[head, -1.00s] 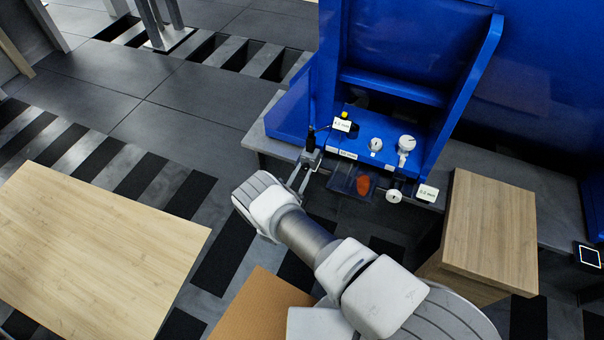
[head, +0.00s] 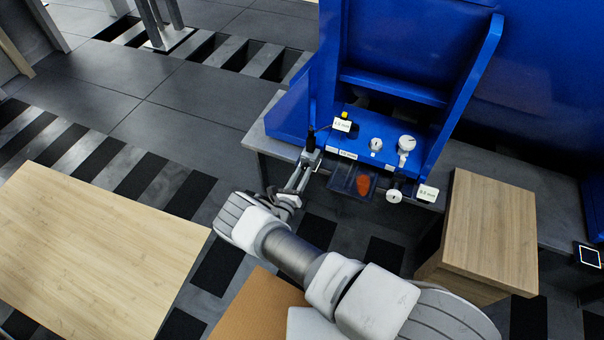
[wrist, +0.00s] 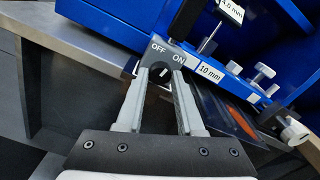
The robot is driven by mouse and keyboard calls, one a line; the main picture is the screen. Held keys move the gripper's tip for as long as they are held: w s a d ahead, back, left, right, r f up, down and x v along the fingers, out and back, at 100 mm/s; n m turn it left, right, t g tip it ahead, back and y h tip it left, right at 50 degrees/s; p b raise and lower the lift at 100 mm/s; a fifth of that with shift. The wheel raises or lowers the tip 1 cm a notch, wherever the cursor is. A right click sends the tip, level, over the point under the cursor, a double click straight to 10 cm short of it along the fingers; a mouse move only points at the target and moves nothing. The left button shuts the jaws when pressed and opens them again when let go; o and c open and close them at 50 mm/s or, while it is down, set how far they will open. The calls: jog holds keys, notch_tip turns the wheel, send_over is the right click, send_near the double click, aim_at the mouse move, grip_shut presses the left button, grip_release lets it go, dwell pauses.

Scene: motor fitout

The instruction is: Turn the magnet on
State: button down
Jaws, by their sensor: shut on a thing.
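The magnetic base (head: 311,157) is a small grey block at the left front edge of the blue fixture, with a dark post above it. A round knob (wrist: 161,74) with a pale line sits below the words. My gripper (wrist: 160,76) is shut on this knob, with a finger on either side, hiding part of it. In the head view my gripper (head: 303,172) reaches the block from the front left. The line's exact setting is hard to tell.
Labels such as 10 mm (wrist: 209,73) stand nearby. Wooden tops lie at left (head: 90,240) and right (head: 490,225). Blue side panels (head: 465,85) flank the fixture.

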jog(key=n, duration=0.5)
jog(key=shift+n, duration=0.3)
jog(key=n, duration=0.5)
jog(key=shift+n, duration=0.3)
jog(key=c, duration=0.5)
grip_release()
jog(key=p+v, duration=0.3)
jog(key=v, duration=1.4)
jog(key=shift+s+p, duration=0.25)
jog(key=shift+p, duration=0.05)
